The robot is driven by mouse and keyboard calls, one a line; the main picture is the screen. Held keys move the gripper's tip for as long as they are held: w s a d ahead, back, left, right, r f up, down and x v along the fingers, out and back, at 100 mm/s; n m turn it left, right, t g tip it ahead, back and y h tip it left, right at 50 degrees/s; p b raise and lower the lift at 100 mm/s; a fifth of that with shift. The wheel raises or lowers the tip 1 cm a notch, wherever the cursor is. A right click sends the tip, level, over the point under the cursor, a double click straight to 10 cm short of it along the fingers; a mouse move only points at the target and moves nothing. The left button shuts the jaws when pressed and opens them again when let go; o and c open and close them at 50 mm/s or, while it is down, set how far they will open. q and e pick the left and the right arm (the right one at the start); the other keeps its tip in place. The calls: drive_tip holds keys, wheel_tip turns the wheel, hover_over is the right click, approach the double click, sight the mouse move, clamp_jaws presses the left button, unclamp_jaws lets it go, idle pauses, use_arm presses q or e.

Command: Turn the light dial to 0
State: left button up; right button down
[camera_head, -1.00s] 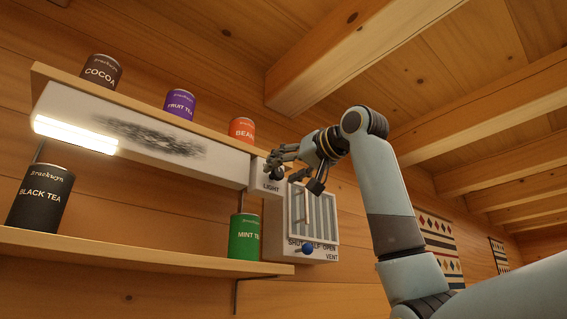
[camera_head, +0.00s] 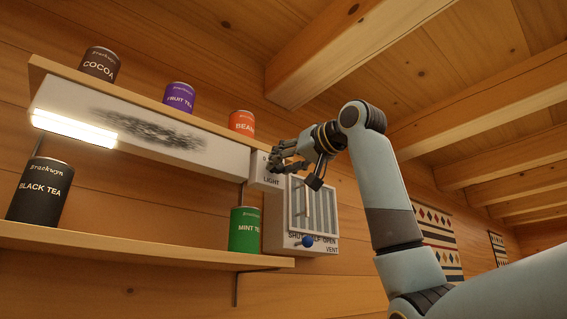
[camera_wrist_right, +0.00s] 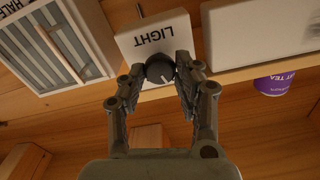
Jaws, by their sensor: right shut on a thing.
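The light dial (camera_wrist_right: 160,69) is a dark round knob with a pale pointer line, on the white box marked LIGHT (camera_wrist_right: 152,36). In the head view the LIGHT box (camera_head: 267,180) sits at the right end of the upper shelf, and the gripper covers most of the dial. My right gripper (camera_head: 277,163) is at the box; in the wrist view its fingers (camera_wrist_right: 162,78) are closed on both sides of the dial. The scale marks are mostly hidden. The lamp strip (camera_head: 75,128) under the upper shelf is lit. My left gripper is not in view.
Tins of beans (camera_head: 241,123), fruit tea (camera_head: 179,97) and cocoa (camera_head: 100,64) stand above; mint tea (camera_head: 245,229) and black tea (camera_head: 41,191) stand on the lower shelf.

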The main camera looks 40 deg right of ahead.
drive_tip(key=shift+n+p, duration=1.6)
drive_tip(key=shift+n, duration=1.2)
drive_tip(key=c, duration=0.9)
unclamp_jaws()
drive_tip(key=shift+c, duration=0.2)
drive_tip(key=shift+s, duration=0.15)
